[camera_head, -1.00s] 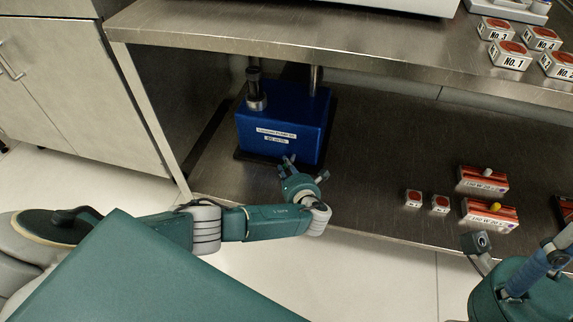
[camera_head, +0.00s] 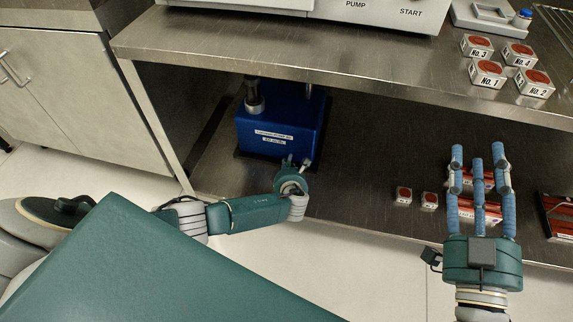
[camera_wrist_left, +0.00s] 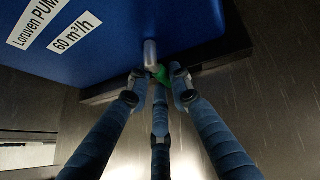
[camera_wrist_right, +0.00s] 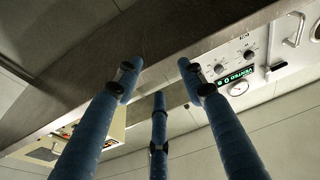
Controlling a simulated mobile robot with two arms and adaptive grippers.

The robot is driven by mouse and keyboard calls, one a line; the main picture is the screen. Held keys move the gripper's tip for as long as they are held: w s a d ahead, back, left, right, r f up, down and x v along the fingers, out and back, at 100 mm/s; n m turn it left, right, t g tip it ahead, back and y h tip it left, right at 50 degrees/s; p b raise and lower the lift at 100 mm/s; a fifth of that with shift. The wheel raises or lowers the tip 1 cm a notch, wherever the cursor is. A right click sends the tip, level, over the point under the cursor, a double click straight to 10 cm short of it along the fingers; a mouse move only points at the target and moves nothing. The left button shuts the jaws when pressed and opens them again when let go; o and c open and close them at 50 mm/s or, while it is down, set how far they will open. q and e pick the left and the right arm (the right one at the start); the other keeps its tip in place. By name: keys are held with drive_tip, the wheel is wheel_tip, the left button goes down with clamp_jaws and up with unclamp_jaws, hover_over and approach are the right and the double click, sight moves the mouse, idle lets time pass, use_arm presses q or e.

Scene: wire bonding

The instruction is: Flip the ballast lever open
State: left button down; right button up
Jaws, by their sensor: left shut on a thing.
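The blue pump (camera_head: 275,127) stands on the lower shelf, and its front carries white labels. In the left wrist view the pump's side (camera_wrist_left: 110,30) fills the top left. A small grey metal stub with a green part, which looks like the ballast lever (camera_wrist_left: 160,73), sticks out low on the pump. My left gripper (camera_head: 296,163) is at the pump's lower front right. Its fingertips (camera_wrist_left: 156,80) close around the green part and partly hide it. My right gripper (camera_head: 480,155) is open and empty, its blue fingers spread in front of the shelf's right part.
The upper shelf (camera_head: 330,60) overhangs the pump. Numbered boxes (camera_head: 487,73) and a white machine (camera_head: 380,12) stand on it. Two small boxes (camera_head: 404,195) and red-orange boxes (camera_head: 480,180) lie on the lower shelf, the latter partly behind my right fingers. The shelf between them and the pump is clear.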

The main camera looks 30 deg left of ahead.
use_arm(q)
drive_tip(key=shift+d+n+h+p, duration=0.15)
drive_tip(key=shift+n+h+p, duration=0.15)
use_arm(e)
drive_tip(key=shift+w+d+f+g+h, duration=0.15)
drive_tip(key=shift+f+g, duration=0.25)
drive_tip(key=shift+f, duration=0.4)
drive_tip(key=shift+f+g+h, duration=0.2)
drive_tip(key=shift+f+g, duration=0.2)
drive_tip(key=shift+f, duration=0.45)
drive_tip(key=shift+w+d+f+g+h, duration=0.15)
drive_tip(key=shift+f+g, duration=0.25)
drive_tip(key=shift+f, duration=0.4)
drive_tip(key=shift+s, duration=0.1)
use_arm(q)
drive_tip(key=c, duration=1.5)
unclamp_jaws()
drive_tip(key=shift+c, duration=0.2)
use_arm(e)
drive_tip(key=shift+a, duration=0.1)
use_arm(q)
drive_tip(key=shift+v, duration=3.95)
drive_tip(key=shift+s, duration=0.15)
